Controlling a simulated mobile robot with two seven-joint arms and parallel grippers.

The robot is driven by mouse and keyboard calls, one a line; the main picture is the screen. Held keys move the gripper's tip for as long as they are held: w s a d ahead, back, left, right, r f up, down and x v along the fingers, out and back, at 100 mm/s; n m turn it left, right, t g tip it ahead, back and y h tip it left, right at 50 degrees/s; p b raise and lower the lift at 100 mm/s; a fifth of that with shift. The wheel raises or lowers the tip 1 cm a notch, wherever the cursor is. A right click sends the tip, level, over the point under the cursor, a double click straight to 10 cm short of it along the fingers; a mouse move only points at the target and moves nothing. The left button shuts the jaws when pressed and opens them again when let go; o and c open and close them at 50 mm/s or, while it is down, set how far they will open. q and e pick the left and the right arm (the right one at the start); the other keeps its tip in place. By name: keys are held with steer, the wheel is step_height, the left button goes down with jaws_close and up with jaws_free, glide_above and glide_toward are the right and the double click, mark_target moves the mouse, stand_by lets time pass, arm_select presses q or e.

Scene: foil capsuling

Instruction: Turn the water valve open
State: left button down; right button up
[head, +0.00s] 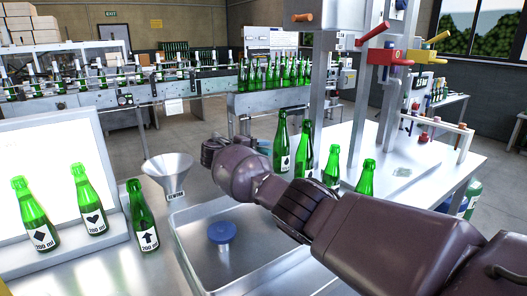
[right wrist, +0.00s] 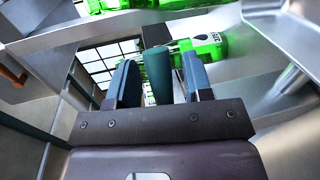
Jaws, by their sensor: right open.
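My right arm reaches in from the right across the metal basin (head: 180,232). In the right wrist view my right gripper (right wrist: 159,64) is open, with a finger on each side of a teal tapered piece (right wrist: 158,84). This may be the water valve's handle; I cannot tell whether the fingers touch it. Red (head: 388,56) and yellow (head: 424,56) handles are on the machine at right. My left gripper is not in view.
A metal funnel (head: 168,173) stands left of my right wrist. Green bottles stand close behind my right forearm, including one labelled bottle (head: 281,145). Another bottle (head: 143,216) stands left of the basin. A bright panel (head: 50,150) is at far left.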

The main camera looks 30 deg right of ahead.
steer(key=a+r, duration=0.2)
steer(key=a, duration=0.8)
steer(key=shift+s, duration=0.35)
